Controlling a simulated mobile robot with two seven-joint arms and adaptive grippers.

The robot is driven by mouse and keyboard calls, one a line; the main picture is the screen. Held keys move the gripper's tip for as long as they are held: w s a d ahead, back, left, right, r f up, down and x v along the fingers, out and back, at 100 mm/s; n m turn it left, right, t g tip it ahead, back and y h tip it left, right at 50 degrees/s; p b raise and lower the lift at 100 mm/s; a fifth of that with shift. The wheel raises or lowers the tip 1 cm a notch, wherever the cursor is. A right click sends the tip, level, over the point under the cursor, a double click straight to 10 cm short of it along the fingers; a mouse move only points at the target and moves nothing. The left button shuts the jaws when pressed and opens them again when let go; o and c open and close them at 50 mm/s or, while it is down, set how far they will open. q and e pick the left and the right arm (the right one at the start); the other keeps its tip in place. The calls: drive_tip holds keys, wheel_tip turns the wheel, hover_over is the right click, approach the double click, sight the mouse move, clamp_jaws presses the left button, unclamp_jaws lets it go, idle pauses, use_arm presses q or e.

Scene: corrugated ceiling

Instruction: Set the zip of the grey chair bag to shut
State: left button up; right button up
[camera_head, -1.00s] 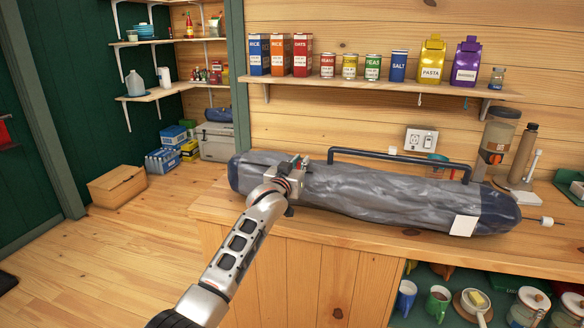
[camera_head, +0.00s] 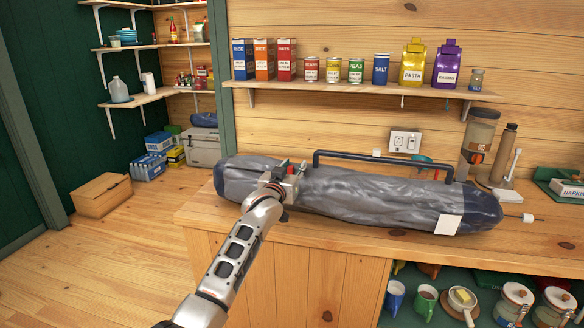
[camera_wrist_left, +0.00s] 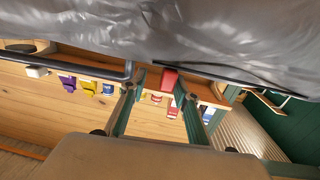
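The grey chair bag (camera_head: 360,196), with dark blue ends, lies lengthwise on the wooden counter. My left gripper (camera_head: 294,174) is over its upper side, left of the middle. In the left wrist view the bag (camera_wrist_left: 220,30) fills the top, with a thin black zip line (camera_wrist_left: 235,75) along it. A small red tab (camera_wrist_left: 169,78), apparently the zip pull, shows between the fingertips of the left gripper (camera_wrist_left: 160,84). The fingers stand apart, with gaps beside the tab; contact is not clear. How much of the zip is open is hidden. My right gripper is out of view.
A shelf (camera_head: 360,93) with boxes and cans is above. A dispenser (camera_head: 478,142) and a bottle (camera_head: 505,150) stand back right. Mugs and jars sit below the counter.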

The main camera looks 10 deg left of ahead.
use_arm(q)
drive_tip(key=shift+s+a, duration=0.1)
drive_tip(key=shift+a, duration=0.1)
drive_tip(key=s, duration=1.2)
drive_tip(key=shift+a, duration=0.35)
drive_tip(key=s+f+m+g, duration=0.1)
drive_tip(key=s+f+g, duration=0.1)
drive_tip(key=s+f, duration=0.8)
drive_tip(key=s+f+m+g, duration=0.1)
drive_tip(key=s+f, duration=0.4)
drive_tip(key=f, duration=1)
drive_tip(key=s+f+g, duration=0.1)
drive_tip(key=s+f, duration=0.4)
drive_tip(key=s, duration=0.3)
drive_tip(key=s+f+m+g+h, duration=0.1)
drive_tip(key=s+f, duration=0.4)
drive_tip(key=s, duration=0.4)
drive_tip(key=s+f+g, duration=0.2)
drive_tip(key=s+f, duration=0.3)
drive_tip(key=s, duration=0.4)
drive_tip(key=shift+m+h, duration=0.3)
